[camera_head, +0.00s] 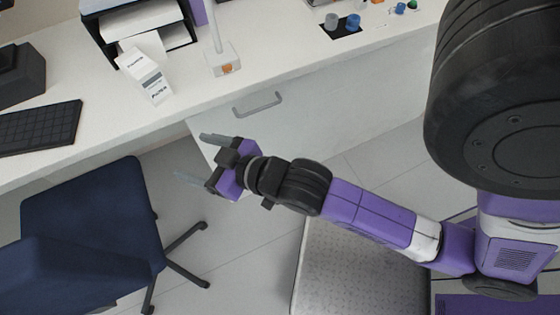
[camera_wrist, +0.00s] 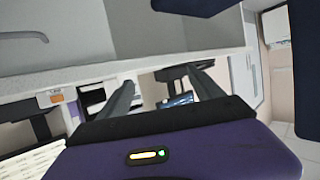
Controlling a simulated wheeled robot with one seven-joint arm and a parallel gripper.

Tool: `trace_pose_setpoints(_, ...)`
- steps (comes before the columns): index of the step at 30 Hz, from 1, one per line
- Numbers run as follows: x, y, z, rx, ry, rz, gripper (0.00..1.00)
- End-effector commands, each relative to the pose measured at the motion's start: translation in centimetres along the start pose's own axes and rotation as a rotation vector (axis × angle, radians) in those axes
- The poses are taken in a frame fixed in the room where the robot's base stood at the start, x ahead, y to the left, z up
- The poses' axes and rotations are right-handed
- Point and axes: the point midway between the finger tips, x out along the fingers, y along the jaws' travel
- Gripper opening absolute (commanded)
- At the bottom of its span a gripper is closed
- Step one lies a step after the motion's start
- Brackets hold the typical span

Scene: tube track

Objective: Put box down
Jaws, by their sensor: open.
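A white box (camera_head: 146,76) with dark lettering is on the white desk (camera_head: 190,82), at the front of a dark paper tray. Whether it stands upright or lies flat I cannot tell. My gripper (camera_head: 198,158) is open and empty, in front of the desk's edge, below and to the right of the box in the head view. Its two fingers are spread apart and do not touch the box. The spread fingers also show in the wrist view (camera_wrist: 163,90); I cannot make out the box clearly there.
The paper tray (camera_head: 188,36), a lamp base (camera_head: 223,61) and a keyboard (camera_head: 40,128) are on the desk. A drawer handle (camera_head: 258,104) is right of my gripper. A blue chair (camera_head: 92,222) stands at lower left. Small coloured items are at the upper right.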

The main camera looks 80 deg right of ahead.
Motion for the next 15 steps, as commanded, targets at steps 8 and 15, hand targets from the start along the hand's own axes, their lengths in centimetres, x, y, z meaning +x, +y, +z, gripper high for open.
trace_pose_setpoints(8,-10.2,-2.3,4.3,-0.040,0.025,-0.131,0.76)
trace_pose_setpoints(15,-17.1,-2.2,4.6,-0.060,0.057,-0.198,0.76)
